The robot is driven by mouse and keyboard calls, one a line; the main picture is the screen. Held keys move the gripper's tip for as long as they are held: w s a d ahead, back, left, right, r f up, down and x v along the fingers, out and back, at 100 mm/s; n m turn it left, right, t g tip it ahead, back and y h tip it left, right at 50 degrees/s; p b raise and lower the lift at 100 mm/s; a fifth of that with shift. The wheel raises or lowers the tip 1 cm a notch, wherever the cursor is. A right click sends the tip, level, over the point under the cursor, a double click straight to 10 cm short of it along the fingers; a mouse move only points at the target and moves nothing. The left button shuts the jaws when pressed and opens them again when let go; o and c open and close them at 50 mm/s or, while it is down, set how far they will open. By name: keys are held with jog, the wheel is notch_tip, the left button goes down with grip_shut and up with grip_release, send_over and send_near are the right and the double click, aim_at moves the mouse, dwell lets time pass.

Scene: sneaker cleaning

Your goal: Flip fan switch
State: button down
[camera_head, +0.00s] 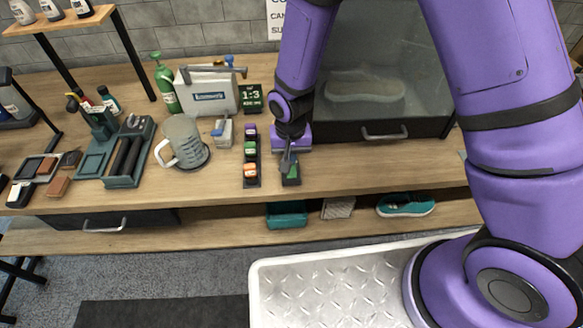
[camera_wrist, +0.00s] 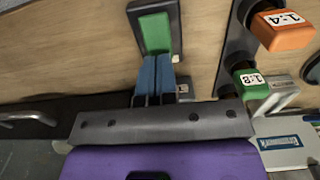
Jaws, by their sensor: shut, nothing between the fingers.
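The switch (camera_head: 291,176) is a small dark box with a green face on the wooden bench top, in front of the glass-fronted cabinet. In the wrist view its green rocker (camera_wrist: 154,33) sits in a dark housing at the top centre. My gripper (camera_head: 287,160) is shut and empty, pointing down right at the switch. In the wrist view the closed blue-grey fingertips (camera_wrist: 158,58) lie at the near end of the green rocker. I cannot tell whether they touch it. My gripper partly hides the switch in the head view.
A rack of coloured labelled bottles (camera_head: 251,172) stands close left of the switch. A clear jug (camera_head: 183,142) is farther left. The cabinet (camera_head: 365,85) behind holds a shoe; its drawer handle (camera_head: 384,133) projects. A teal shoe (camera_head: 405,205) lies on the shelf below.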

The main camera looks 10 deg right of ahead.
jog(key=shift+f, duration=0.95)
dwell(0.5)
jog(key=shift+r, duration=3.55)
jog(key=s+d+r+t, duration=0.1)
jog(key=d+r, duration=0.6)
jog(key=r, duration=0.4)
jog(key=s+d+r+t, duration=0.15)
jog(key=d+r, duration=0.45)
jog(key=r, duration=0.6)
jog(key=s+d+r+t, duration=0.1)
jog(key=s+d+r, duration=0.4)
jog(key=s, duration=0.3)
jog(key=s+d+r+t, duration=0.1)
jog(key=s+d+r, duration=0.5)
jog(key=s, duration=0.2)
jog(key=shift+d+r+t, duration=0.3)
jog(key=shift+r+t, duration=0.05)
jog(key=shift+r, duration=0.05)
